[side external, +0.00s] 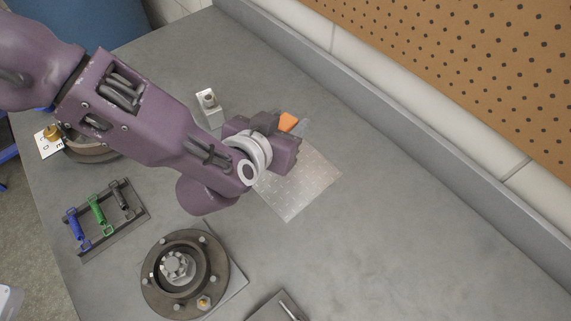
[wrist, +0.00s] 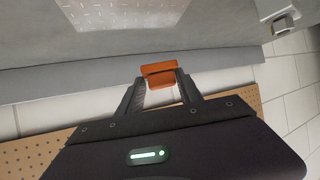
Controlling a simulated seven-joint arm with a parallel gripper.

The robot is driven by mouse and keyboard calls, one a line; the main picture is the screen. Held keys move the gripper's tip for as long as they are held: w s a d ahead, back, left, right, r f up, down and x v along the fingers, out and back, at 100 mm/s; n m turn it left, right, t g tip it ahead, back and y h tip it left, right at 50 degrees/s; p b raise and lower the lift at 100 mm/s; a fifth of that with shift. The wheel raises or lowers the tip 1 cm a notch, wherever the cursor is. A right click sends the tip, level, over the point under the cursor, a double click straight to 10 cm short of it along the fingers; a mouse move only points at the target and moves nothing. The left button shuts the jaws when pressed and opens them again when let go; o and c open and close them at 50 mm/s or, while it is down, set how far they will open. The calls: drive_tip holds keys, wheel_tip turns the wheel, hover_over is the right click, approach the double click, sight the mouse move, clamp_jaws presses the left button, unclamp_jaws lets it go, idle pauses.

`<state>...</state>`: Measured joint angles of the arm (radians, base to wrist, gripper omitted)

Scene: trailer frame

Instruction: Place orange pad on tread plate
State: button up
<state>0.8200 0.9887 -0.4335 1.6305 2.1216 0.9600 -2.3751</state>
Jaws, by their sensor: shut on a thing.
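My gripper (wrist: 160,84) is shut on the orange pad (wrist: 158,70), which sits between the two fingertips in the wrist view. In the side external view the pad (side external: 288,122) shows as a small orange patch at the far side of my gripper, partly hidden by it. The tread plate (side external: 300,187) is a pale, thin square with a raised pattern, lying on the grey bench. My gripper and the pad are over or near its far edge; the exact height is hard to tell. The tread plate (wrist: 130,12) also shows at the top of the wrist view.
A small metal block (side external: 209,110) stands left of the plate. A rack with blue, green and dark handles (side external: 98,213), a round hub (side external: 185,275) and a dark tray (side external: 279,308) sit nearer. The bench's right side is clear up to the raised back edge and pegboard (side external: 470,60).

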drive_tip(key=m+g+h, duration=0.1)
drive_tip(key=m+h, duration=0.1)
hover_over(307, 170)
drive_tip(key=shift+f+m, duration=0.2)
drive_tip(key=shift+m, duration=0.1)
wheel_tip(307, 170, down, 8)
drive_tip(key=shift+f, duration=0.25)
drive_tip(key=o, duration=1.3)
drive_tip(key=shift+f, duration=0.1)
